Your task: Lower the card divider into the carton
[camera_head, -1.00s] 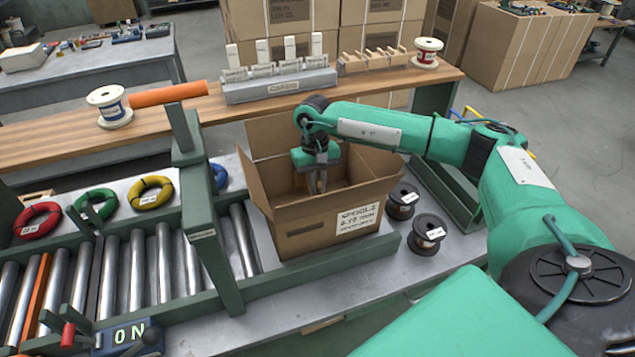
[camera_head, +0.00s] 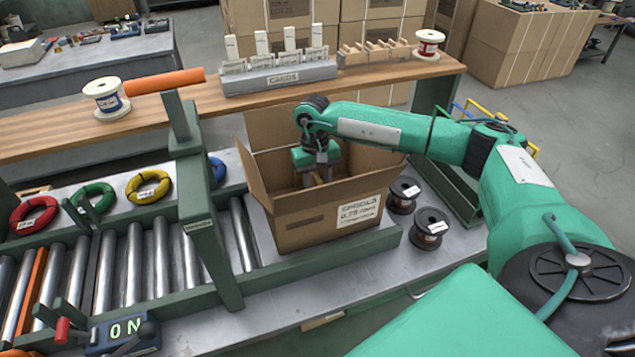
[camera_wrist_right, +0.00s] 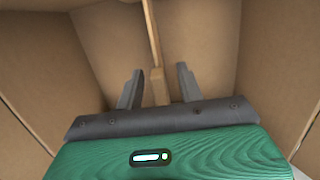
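The open carton (camera_head: 300,232) stands on the bench beside the rollers, with its flaps up and a label on its front. My right gripper (camera_head: 314,178) reaches down inside the carton. In the right wrist view its two fingers (camera_wrist_right: 158,88) are open, with a narrow gap on each side of a brown card piece (camera_wrist_right: 158,86). This piece looks like the top of the card divider, whose thin edge (camera_wrist_right: 152,35) runs away toward the far carton wall. The divider's lower part is hidden by the gripper and carton walls. My left gripper is not in view.
Two dark spools (camera_head: 428,228) stand right of the carton. A green post (camera_head: 205,215) and rollers (camera_head: 130,268) are at its left. A wooden shelf (camera_head: 180,118) behind holds a white spool (camera_head: 107,100) and a grey rack (camera_head: 279,80). Coloured wire coils lie behind the rollers.

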